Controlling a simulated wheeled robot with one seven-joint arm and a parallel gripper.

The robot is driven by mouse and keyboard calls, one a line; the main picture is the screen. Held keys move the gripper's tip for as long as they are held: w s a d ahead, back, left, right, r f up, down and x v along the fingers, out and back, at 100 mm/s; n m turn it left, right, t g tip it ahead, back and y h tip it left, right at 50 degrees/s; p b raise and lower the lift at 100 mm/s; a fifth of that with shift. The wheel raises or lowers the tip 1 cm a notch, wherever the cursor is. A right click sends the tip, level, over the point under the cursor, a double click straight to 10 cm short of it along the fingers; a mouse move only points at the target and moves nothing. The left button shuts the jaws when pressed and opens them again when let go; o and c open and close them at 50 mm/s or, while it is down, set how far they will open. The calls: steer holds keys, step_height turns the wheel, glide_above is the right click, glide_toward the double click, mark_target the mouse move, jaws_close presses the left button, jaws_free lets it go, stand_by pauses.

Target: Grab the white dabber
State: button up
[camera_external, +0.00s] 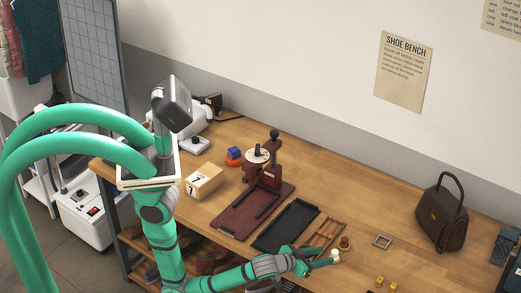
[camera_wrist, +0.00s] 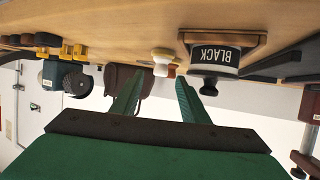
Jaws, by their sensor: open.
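The white dabber (camera_wrist: 163,58) is a small pale knobbed piece in the wrist view, just ahead of and between my fingertips, upside down in that picture. In the external view it shows as a pale spot (camera_external: 335,255) at the end of my gripper (camera_external: 318,257), near the bench's front. My gripper (camera_wrist: 161,78) reaches low and almost level over the bench. Its two green fingers are apart, with nothing clearly held between them. Whether a finger touches the dabber cannot be told.
A dark piece labelled BLACK (camera_wrist: 215,54) sits close beside the right finger. A small brown knobbed piece (camera_external: 345,243) stands just beyond the dabber.

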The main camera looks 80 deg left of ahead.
mark_target(332, 254)
steer(key=shift+x, duration=2.7)
jaws_close()
